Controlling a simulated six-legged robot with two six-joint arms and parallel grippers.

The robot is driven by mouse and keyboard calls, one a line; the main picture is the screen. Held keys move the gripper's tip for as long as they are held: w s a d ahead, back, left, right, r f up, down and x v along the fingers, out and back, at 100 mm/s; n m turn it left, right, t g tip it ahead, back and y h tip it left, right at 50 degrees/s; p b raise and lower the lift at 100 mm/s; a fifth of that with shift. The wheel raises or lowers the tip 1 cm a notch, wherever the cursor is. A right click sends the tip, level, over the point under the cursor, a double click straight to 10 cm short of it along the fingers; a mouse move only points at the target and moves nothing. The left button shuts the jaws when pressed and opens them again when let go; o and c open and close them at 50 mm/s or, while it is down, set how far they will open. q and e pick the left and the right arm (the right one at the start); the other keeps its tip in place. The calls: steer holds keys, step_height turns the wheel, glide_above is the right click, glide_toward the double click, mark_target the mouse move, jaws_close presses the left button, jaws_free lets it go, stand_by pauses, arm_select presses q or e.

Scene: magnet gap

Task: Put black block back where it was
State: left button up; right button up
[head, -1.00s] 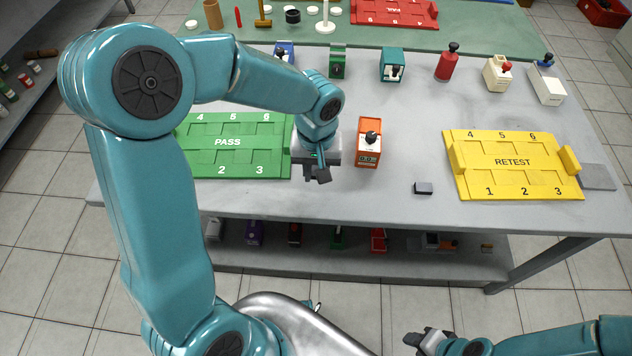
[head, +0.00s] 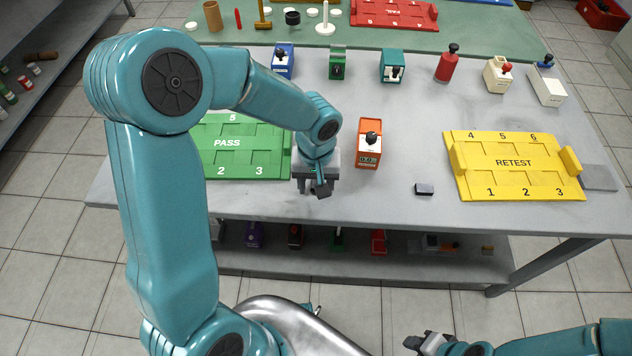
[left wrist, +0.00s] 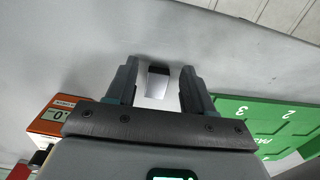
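A small black block (head: 424,189) lies on the grey table, left of the yellow RETEST tray (head: 512,164) and near the table's front edge. My left gripper (head: 313,190) points down over the table between the green PASS tray (head: 243,143) and the orange meter (head: 369,143), well left of that block. In the left wrist view its fingers (left wrist: 160,70) stand apart. A small part-dark, part-pale patch (left wrist: 160,88) shows between them; I cannot tell whether it is a held thing. My right gripper (head: 428,343) is low, in front of the table; its finger gap is unclear.
The orange meter also shows in the left wrist view (left wrist: 58,115), left of the gripper, and the PASS tray (left wrist: 262,122) at right. Coloured devices, such as a teal one (head: 392,66) and a red bottle (head: 447,66), line the table's back. The table around the black block is clear.

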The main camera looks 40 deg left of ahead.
arm_select(q)
steer(key=shift+w+r+p, duration=0.1)
steer(key=shift+r+p, duration=0.2)
step_height(320, 180, up, 12)
steer(key=p, duration=0.1)
steer(key=shift+f, duration=0.15)
stand_by(0.4)
